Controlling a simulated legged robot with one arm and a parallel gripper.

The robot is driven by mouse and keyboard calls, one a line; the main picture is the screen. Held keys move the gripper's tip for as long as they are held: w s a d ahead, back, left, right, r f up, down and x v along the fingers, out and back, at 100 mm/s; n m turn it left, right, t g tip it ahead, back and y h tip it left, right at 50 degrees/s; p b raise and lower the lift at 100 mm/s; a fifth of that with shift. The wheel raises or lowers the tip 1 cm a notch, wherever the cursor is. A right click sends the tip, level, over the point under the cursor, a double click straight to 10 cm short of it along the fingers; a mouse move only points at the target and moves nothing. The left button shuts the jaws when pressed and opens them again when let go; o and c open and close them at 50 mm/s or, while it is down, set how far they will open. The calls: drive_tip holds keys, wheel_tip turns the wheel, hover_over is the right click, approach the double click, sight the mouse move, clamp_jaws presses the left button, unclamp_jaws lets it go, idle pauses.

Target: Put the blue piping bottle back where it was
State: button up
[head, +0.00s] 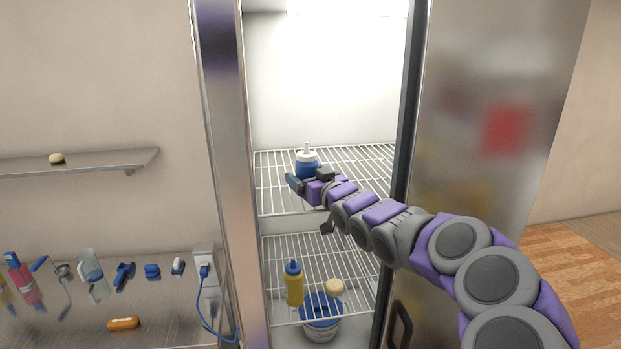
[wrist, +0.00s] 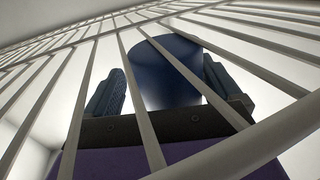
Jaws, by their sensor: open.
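The blue piping bottle (head: 307,168), with a white top and nozzle, stands upright on the upper wire shelf (head: 365,170) inside the open fridge. My gripper (head: 309,180) is at the front of the bottle, low near the shelf. In the wrist view, the bottle's dark blue body (wrist: 170,65) shows between the two fingers (wrist: 165,85), which are open on either side of it. Wire bars cross the wrist view in front of the gripper. The bottle's lower part is hidden by my gripper in the head view.
The fridge's left frame (head: 222,150) and open door (head: 490,110) flank my arm. The upper shelf has free room around the bottle.

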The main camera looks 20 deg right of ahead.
drive_tip(key=shift+s+a+r, duration=0.1)
drive_tip(key=shift+a+r, duration=0.05)
drive_tip(key=shift+a, duration=0.2)
drive_tip(key=s, duration=0.1)
drive_tip(key=s+a+b, duration=0.1)
drive_tip(key=s, duration=0.3)
drive_tip(key=shift+s+a+r, duration=0.15)
drive_tip(key=shift+s+a, duration=0.05)
drive_tip(key=shift+a, duration=0.1)
drive_tip(key=s+b, duration=0.1)
drive_tip(key=s, duration=0.5)
drive_tip(key=shift+s+d, duration=0.2)
drive_tip(key=shift+d, duration=0.1)
